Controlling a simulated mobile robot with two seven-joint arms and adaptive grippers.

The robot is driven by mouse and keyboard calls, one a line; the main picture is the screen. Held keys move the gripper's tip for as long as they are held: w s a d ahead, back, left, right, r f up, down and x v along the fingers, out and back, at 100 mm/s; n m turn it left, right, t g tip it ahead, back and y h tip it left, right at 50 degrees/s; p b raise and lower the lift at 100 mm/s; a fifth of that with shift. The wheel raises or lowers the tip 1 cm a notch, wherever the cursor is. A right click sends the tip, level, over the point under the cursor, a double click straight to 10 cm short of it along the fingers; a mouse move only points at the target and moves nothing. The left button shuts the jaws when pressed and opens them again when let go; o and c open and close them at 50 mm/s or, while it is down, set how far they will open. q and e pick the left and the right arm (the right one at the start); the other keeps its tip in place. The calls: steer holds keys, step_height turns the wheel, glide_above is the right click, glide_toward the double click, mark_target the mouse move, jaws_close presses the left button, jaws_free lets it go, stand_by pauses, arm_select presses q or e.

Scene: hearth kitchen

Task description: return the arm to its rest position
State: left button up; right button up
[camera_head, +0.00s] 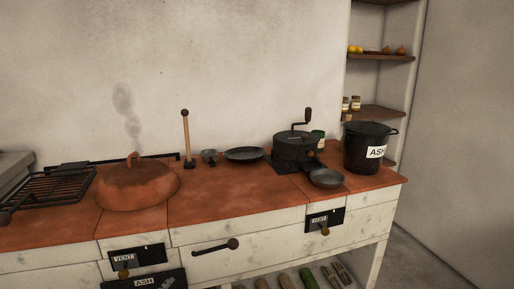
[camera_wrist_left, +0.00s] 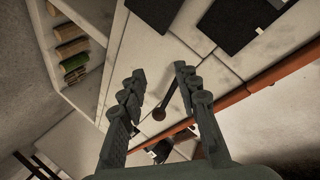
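My left gripper (camera_wrist_left: 158,82) shows only in the left wrist view. Its two dark fingers stand apart and it is open, with nothing held between them. Past the fingers is the white front of the hearth counter, seen turned. A dark bar handle with a round brown knob (camera_wrist_left: 159,114) shows in the gap between the fingers, apart from them as far as I can tell. The same handle (camera_head: 215,247) is on the drawer front in the head view. Neither arm shows in the head view, and my right gripper is in neither view.
The red counter holds a copper dome (camera_head: 137,187), a grill rack (camera_head: 52,187), a black grinder (camera_head: 294,150), a shallow pan (camera_head: 326,178) and an ash bucket (camera_head: 361,150). Vent plates (camera_head: 137,257) sit on the front. Logs (camera_wrist_left: 73,50) lie on the low shelf.

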arm_select(q)
steer(key=s+a+f+n+g+y, duration=0.1)
steer(key=s+a+f+n+g, duration=0.15)
steer(key=s+f, duration=0.5)
steer(key=s+a+f+n+g+y, duration=0.2)
steer(key=s+f+g, duration=0.1)
steer(key=s+f, duration=0.45)
steer(key=s+f+n+g, duration=0.1)
steer(key=s+f+g, duration=0.2)
steer(key=s, duration=0.7)
steer(key=s+f+n+g, duration=0.2)
steer(key=s+f+g, duration=0.1)
steer(key=s+f, duration=0.4)
steer(key=s, duration=0.3)
steer(key=shift+s+f, duration=0.25)
steer(key=shift+s, duration=0.1)
